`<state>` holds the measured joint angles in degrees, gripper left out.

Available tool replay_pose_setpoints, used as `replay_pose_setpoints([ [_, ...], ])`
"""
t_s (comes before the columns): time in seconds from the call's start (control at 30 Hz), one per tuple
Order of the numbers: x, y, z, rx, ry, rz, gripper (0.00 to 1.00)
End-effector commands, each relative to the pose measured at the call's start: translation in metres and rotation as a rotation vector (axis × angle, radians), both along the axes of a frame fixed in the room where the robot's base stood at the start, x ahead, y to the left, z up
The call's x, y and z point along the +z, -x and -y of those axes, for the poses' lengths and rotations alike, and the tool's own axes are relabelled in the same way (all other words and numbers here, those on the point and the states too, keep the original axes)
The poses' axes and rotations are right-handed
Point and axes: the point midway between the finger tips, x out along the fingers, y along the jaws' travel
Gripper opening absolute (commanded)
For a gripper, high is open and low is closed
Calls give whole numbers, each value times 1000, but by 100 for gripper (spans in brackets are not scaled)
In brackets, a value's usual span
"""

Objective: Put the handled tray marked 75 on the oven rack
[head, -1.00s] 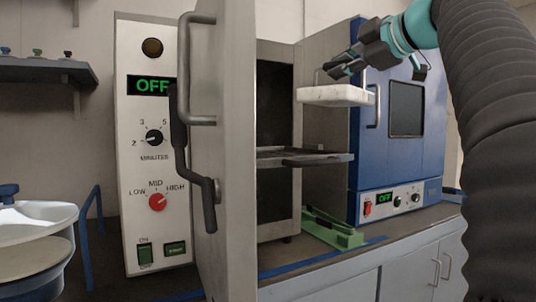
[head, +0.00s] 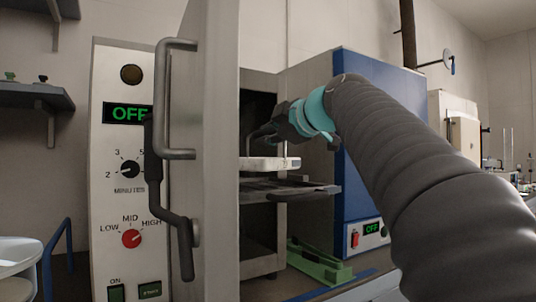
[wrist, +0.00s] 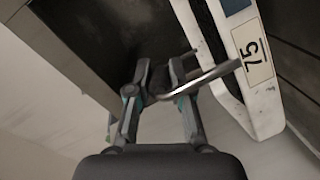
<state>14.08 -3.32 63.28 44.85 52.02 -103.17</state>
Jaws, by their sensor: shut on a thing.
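The white tray marked 75 (head: 270,163) is in the open oven doorway, just above the oven rack (head: 290,187); I cannot tell whether it touches the rack. In the wrist view the tray (wrist: 222,60) shows its 75 label on the side and a thin metal handle (wrist: 205,79). My gripper (wrist: 160,85) is shut on that handle; it also shows in the head view (head: 272,136) above the tray. The rack sticks out of the oven. The tray's left part is hidden behind the open oven door.
The oven door (head: 218,150) stands open at the left of the opening, with a handle facing the panel (head: 125,170), which reads OFF. A blue oven (head: 370,130) is close at the right. A green stand (head: 318,262) is below on the bench.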

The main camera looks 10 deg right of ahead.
Motion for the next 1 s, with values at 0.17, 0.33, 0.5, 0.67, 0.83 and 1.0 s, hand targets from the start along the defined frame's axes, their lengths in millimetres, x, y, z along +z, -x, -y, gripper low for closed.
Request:
replay_pose_setpoints([
  [0.17, -17, 0, -1, 0, -2, -1, 0],
  [0.33, -36, 0, -1, -1, -3, 0, 0],
  [0.5, -40, 0, -1, -1, 0, 2, 0],
  [0.67, -40, 0, -1, -1, 0, 2, 0],
  [0.83, -43, -1, 0, -1, -1, -1, 25],
  [1.0, -43, -1, 0, -1, -1, -1, 45],
])
